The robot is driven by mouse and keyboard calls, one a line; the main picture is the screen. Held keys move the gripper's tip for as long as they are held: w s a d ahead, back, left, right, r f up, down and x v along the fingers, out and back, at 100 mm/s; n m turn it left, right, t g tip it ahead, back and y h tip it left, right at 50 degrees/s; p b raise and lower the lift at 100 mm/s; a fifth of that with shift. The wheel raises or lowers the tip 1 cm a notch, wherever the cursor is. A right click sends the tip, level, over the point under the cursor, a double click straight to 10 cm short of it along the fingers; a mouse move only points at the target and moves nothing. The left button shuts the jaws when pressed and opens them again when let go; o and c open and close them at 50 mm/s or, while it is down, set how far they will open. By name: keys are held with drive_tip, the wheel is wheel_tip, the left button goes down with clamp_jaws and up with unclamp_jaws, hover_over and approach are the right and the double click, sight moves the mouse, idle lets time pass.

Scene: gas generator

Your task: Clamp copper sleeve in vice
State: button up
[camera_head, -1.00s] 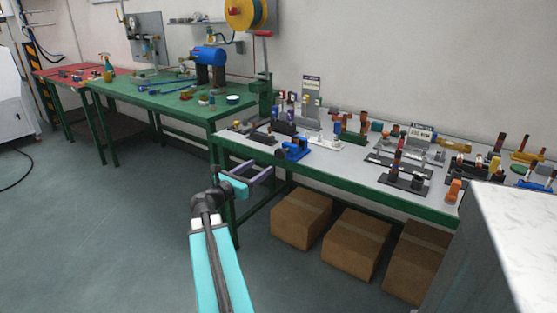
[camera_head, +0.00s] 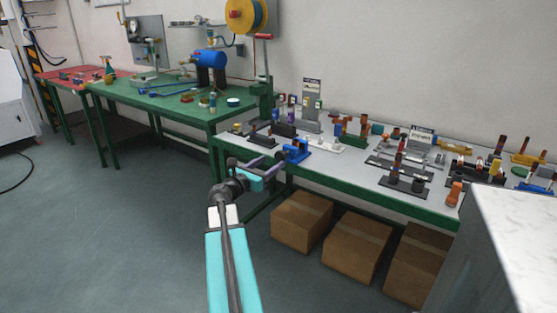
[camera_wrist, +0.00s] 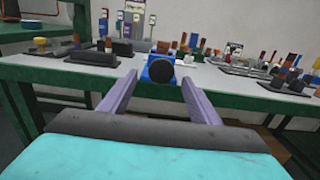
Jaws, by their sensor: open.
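A small blue vice (camera_head: 297,151) stands at the front edge of the grey-topped bench. In the wrist view the blue vice (camera_wrist: 152,62) shows a round black end facing me, framed between my finger tips. My gripper (camera_head: 268,168) is open and empty, just in front of the bench edge near the vice; its purple fingers (camera_wrist: 158,82) are spread wide. Several copper or brown cylinders stand on the bench, among them an orange-brown one (camera_head: 455,193) at the front right. I cannot tell which is the copper sleeve. No sleeve is clearly visible in the vice.
Black holders (camera_head: 400,184) with small parts crowd the grey bench. A green bench (camera_head: 150,101) with a blue tank (camera_head: 209,57) stands to the left. Cardboard boxes (camera_head: 357,243) sit under the grey bench. A pale block (camera_head: 515,240) fills the lower right.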

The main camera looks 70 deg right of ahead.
sight(278, 157)
drive_tip(key=shift+x, duration=3.35)
drive_tip(key=shift+c, duration=0.3)
drive_tip(key=c, duration=1)
drive_tip(key=shift+o, duration=0.2)
drive_tip(key=shift+a, duration=0.4)
drive_tip(key=shift+d+b, duration=0.3)
drive_tip(key=shift+d, duration=0.1)
drive_tip(key=shift+c, duration=0.2)
